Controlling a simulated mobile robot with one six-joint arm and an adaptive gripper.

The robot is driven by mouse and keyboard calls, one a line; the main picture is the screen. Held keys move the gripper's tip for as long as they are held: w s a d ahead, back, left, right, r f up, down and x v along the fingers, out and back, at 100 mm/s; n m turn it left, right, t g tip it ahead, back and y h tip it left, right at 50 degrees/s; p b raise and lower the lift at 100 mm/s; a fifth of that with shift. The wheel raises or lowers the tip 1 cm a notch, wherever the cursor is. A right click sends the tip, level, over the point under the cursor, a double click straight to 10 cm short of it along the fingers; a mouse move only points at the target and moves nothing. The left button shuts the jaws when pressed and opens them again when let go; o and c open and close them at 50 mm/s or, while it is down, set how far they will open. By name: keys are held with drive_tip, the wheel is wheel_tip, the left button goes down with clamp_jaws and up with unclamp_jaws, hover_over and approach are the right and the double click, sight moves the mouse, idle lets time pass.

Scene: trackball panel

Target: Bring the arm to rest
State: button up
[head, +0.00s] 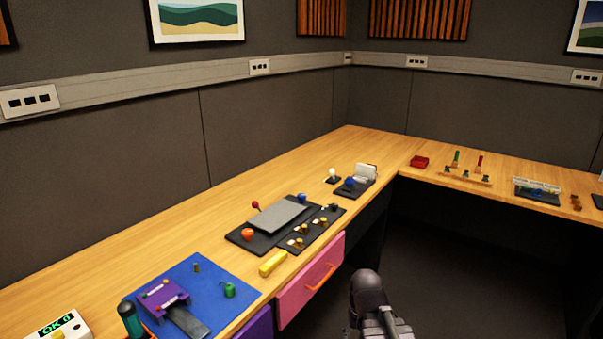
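Part of my arm shows at the bottom, right of centre, as a dark rounded link over the open floor in front of the desk. I cannot make out gripper fingers there. The arm part appears apart from the desk and from the pink drawer (309,280). A dark panel (240,239) on the desk carries a grey plate (278,217), an orange ball-like knob (248,234), a blue knob (302,198) and several small brass-coloured parts. A red-topped stick (255,205) stands at its back edge.
A smaller dark panel with a blue ball (350,183) sits farther back. A yellow block (272,263) lies near the front edge. A blue mat (215,285) with a purple device is at lower left. The floor between is clear.

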wheel_tip(320, 180, up, 13)
drive_tip(key=p, duration=1.1)
drive_tip(key=shift+f, duration=0.15)
